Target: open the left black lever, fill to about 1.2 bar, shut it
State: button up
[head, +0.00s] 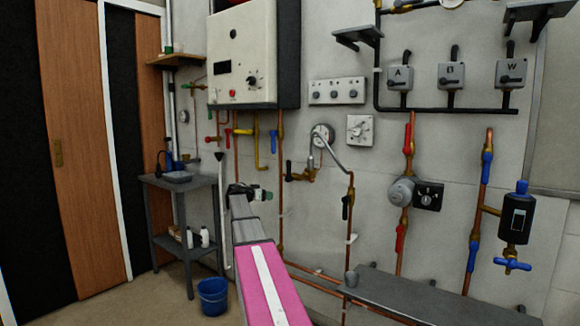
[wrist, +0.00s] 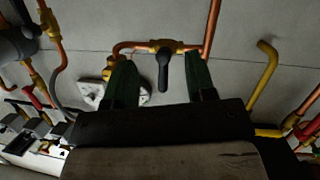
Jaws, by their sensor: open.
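The left black lever (head: 289,170) stands upright on a brass valve (head: 300,177), crosswise to the pipe. In the wrist view the lever (wrist: 163,72) shows between the two dark green fingers, on its brass valve (wrist: 168,46). My gripper (head: 262,193) is open and empty, left of and a little below the lever in the head view; in the wrist view its fingers (wrist: 161,72) show no clear contact with it. A round gauge (head: 322,133) sits above right of the valve; its reading is too small to tell. Another black lever (head: 348,204) is on the right pipe.
A yellow pipe (head: 258,148) hangs left of the valve, below the white boiler (head: 250,60). A grey side table (head: 180,182) and a blue bucket (head: 212,296) stand left. A grey bench (head: 425,300) runs along the lower right wall.

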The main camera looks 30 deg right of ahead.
aim_at(289, 171)
jog(key=w+d+r+m+h, duration=0.35)
jog(key=d+r, duration=0.35)
jog(key=r, duration=0.5)
jog(key=shift+n, duration=0.25)
jog(key=x, duration=1.1)
jog(key=shift+s+d+r, duration=0.1)
jog(key=shift+s+r, duration=0.05)
jog(key=shift+r, duration=0.1)
grip_shut()
